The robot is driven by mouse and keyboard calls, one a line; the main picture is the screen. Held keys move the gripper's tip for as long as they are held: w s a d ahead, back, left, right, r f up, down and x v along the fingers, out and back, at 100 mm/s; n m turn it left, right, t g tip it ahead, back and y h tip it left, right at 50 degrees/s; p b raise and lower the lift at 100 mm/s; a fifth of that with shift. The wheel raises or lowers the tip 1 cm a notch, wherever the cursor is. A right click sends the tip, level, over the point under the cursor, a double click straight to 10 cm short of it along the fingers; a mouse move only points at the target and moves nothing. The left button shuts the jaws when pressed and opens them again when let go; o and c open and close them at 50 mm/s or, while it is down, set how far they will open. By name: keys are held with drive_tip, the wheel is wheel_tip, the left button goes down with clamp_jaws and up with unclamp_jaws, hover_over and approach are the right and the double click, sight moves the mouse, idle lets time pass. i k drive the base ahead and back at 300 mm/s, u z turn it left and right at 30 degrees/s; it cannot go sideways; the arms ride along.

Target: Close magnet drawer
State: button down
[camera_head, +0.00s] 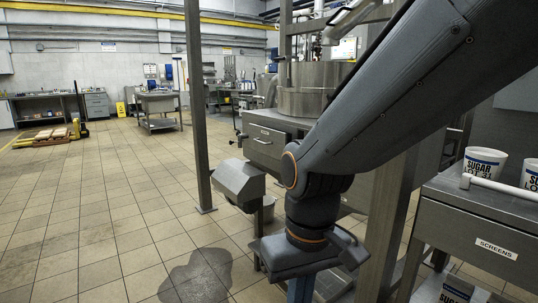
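A grey metal drawer unit (268,140) stands below the steel mixer vessel, with a bar handle and a small label too small to read. It may be the magnet drawer. My arm hides its right side, and I cannot tell how far it is open. My gripper (300,287) points down at the bottom of the picture, in front of and below this unit and apart from it. Its fingertips are cut off by the lower edge, so its opening does not show.
A sloped metal box (240,183) on a post stands left of my arm. A steel upright (197,110) rises behind it. At right, a cabinet labelled SCREENS (480,240) has a white bar and sugar buckets (484,166). Tiled floor (90,200) at left is open, with a dark wet patch (197,278).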

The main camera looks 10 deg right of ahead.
sight(271, 142)
drive_tip(key=u, duration=0.75)
drive_tip(key=i, duration=1.05)
drive_tip(key=z, duration=0.45)
drive_tip(key=i, duration=0.7)
drive_tip(key=z, duration=0.6)
